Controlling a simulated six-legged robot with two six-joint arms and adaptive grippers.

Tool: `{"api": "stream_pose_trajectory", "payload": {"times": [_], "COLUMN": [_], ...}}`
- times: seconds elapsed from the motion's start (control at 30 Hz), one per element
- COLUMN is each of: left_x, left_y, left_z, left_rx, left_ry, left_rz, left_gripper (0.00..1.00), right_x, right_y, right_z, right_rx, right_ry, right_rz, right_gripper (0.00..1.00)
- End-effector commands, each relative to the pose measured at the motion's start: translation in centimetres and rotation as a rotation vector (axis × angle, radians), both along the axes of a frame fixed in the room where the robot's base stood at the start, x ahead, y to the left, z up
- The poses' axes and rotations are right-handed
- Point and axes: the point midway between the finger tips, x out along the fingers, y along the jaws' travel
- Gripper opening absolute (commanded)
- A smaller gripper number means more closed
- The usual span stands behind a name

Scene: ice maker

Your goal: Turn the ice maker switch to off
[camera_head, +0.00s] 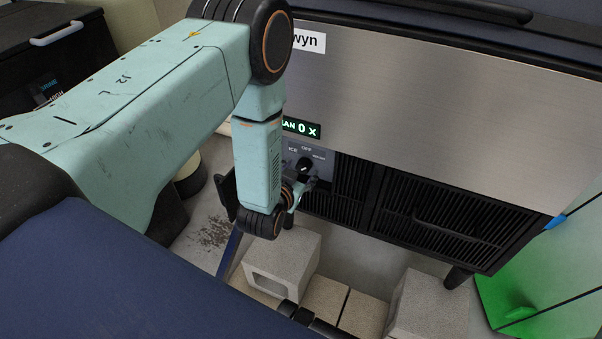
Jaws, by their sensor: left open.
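The ice maker (450,110) has a brushed metal front with dark vent grilles low down. Its switch (305,163) is a black knob on a small grey panel, with "OFF" printed above it and other labels to the left and right. The knob's exact setting is too small to tell. My left gripper (304,183) is open, right at the lower edge of the knob panel. Its fingers are small and partly hidden by my left wrist, so I cannot tell whether they touch the knob. My right gripper is not in view.
A lit display (301,128) sits above the switch. Concrete blocks (283,262) stand on the floor below, with another block (430,305) to the right. A black leg (458,277) supports the ice maker. A green panel (545,285) is at the right. A dark case (55,65) is at upper left.

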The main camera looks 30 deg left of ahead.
Motion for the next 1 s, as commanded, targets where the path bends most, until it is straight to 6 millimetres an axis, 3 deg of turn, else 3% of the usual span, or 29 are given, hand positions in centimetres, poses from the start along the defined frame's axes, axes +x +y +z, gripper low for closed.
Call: {"api": "stream_pose_trajectory", "payload": {"times": [0.2,0.47,1.0], "left_x": [1.5,1.6,1.6], "left_y": [0.2,0.2,0.2], "left_z": [-0.7,-0.6,-0.6], "left_rx": [0.001,0.0,-0.001], "left_ry": [0.0,0.001,0.002], "left_rz": [-0.001,-0.001,-0.001], "left_gripper": [0.58,0.58,0.13], "right_x": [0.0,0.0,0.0], "right_y": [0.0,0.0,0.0], "right_z": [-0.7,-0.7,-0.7], "right_rx": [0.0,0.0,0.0], "right_ry": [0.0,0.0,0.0], "right_rz": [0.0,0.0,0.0], "right_gripper": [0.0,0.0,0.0]}}
